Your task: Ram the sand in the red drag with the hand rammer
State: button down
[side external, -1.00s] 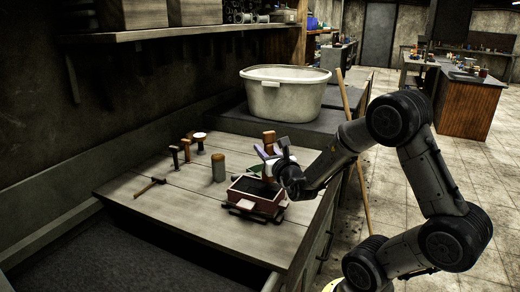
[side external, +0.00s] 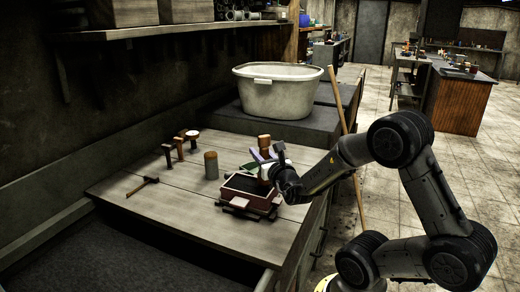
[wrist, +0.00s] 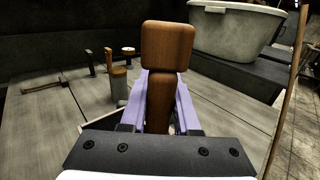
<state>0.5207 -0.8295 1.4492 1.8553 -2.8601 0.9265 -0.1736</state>
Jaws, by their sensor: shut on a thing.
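The red drag (side external: 240,207) sits on the wooden bench, with dark sand (side external: 246,184) inside its frame. My gripper (side external: 267,161) is above the drag's far right side, shut on the wooden hand rammer (side external: 264,141). The rammer stands about upright between the pale purple fingers. In the wrist view the rammer's block-shaped top (wrist: 168,45) rises above the gripper (wrist: 165,105), with the handle between the fingers. The rammer's lower end is hidden, so I cannot tell if it touches the sand.
Several tools stand at the back of the bench, near a grey cylinder with a tan top (side external: 211,166). A small hammer-like tool (side external: 142,186) lies at the left. A white tub (side external: 278,95) stands behind on a dark surface. A thin pole (side external: 347,130) leans at the right.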

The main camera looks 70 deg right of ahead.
jog(key=shift+f, duration=0.35)
jog(key=shift+f, duration=0.15)
jog(key=shift+r, duration=1.35)
notch_tip(320, 180, up, 5)
